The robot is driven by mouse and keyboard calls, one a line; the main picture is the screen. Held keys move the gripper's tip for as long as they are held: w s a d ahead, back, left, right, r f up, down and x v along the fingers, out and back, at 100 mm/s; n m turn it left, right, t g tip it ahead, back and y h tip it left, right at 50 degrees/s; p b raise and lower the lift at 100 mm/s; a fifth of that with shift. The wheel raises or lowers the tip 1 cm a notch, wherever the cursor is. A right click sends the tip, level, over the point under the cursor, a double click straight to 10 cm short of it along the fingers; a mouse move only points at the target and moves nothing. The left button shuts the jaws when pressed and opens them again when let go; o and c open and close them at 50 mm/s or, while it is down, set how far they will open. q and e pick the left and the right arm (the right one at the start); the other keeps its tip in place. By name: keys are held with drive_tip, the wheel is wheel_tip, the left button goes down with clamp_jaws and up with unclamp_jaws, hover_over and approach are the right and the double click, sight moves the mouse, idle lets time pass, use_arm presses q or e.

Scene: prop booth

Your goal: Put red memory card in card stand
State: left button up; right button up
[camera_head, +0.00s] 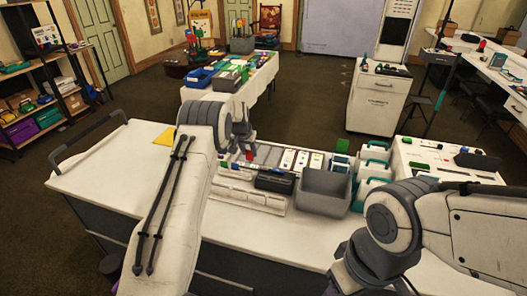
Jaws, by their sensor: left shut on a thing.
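My left gripper (246,147) is over the workbench, just behind the organizer. It is shut on a small red piece, which looks like the red memory card (249,155). The card shows small and partly hidden below the fingers. A light organizer (235,197) with rows of slots and several white cards lies on the bench just in front and to the right. I cannot tell for sure which part of it is the card stand. My right arm's wrist shows at the lower right, but its fingers are not in the picture.
A black case (275,181) and an open grey bin (323,192) stand at the organizer's right. White and teal cases (370,172) stand further right. A yellow sheet (164,136) lies at the bench's back left. The bench's left part (110,180) is clear.

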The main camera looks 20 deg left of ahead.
use_arm(q)
drive_tip(key=a, duration=0.2)
drive_tip(key=b, duration=0.2)
hover_over(246, 173)
drive_tip(key=shift+w+a+f, duration=0.1)
drive_tip(key=shift+f, duration=1.2)
drive_tip(key=shift+w+a+f, duration=0.1)
drive_tip(key=shift+f, duration=1.2)
drive_tip(key=shift+f, duration=0.25)
drive_tip(key=shift+f+b, duration=1.3)
drive_tip(key=shift+b, duration=0.1)
drive_tip(key=o, duration=0.9)
